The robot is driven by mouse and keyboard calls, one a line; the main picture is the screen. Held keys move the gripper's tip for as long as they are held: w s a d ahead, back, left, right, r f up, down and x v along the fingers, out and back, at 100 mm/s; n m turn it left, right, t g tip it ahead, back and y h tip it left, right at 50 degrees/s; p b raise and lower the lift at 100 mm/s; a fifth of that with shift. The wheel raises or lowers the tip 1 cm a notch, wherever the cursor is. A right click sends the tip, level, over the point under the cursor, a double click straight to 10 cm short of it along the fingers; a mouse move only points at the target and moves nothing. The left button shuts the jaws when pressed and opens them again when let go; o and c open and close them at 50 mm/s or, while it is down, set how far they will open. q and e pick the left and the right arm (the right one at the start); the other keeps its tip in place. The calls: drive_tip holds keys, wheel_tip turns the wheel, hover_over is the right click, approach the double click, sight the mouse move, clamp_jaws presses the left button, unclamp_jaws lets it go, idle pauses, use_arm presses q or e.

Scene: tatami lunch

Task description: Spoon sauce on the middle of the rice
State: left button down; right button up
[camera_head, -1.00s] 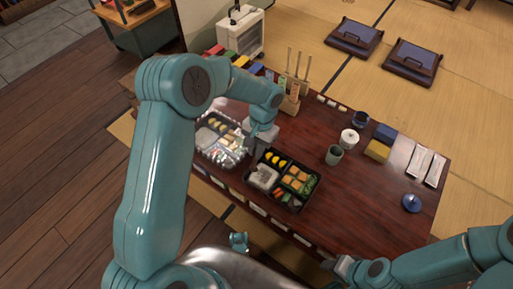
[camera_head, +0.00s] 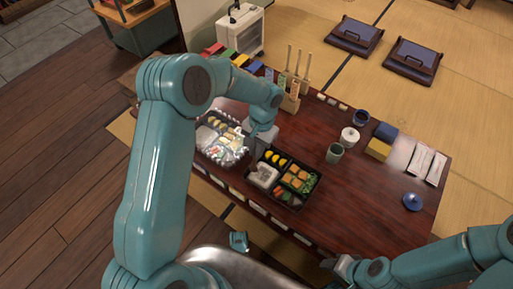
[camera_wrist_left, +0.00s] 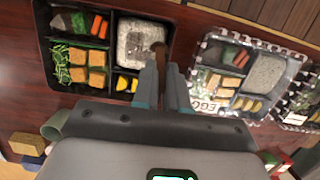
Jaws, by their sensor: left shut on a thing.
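A black bento box (camera_head: 286,201) stands open near the table's front edge. Its white rice (camera_head: 263,174) fills one compartment, which also shows in the left wrist view (camera_wrist_left: 132,42). My left gripper (camera_head: 254,149), also in the left wrist view (camera_wrist_left: 163,75), is shut on a brown wooden spoon (camera_wrist_left: 159,50). The spoon's end is over the rice's near right edge; I cannot tell whether it touches or carries sauce. My right gripper (camera_head: 333,265) is at the table's front edge, small and partly seen, its jaws unclear. I cannot make out a sauce container for certain.
A clear-lidded bento (camera_wrist_left: 202,62) stands beside the open one. A wooden holder (camera_head: 291,103) with upright sticks is behind. A green cup (camera_head: 334,153), a white lidded pot (camera_head: 349,137) and a blue lidded dish (camera_head: 412,202) stand to the right.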

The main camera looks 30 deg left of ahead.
use_arm(q)
drive_tip(key=shift+f, duration=0.3)
drive_tip(key=shift+s+d+r, duration=0.1)
drive_tip(key=shift+d, duration=0.55)
drive_tip(key=shift+d, duration=0.1)
drive_tip(key=shift+d, duration=0.55)
drive_tip(key=shift+s+d, duration=0.1)
drive_tip(key=shift+d, duration=0.05)
drive_tip(key=shift+d, duration=0.55)
idle(0.7)
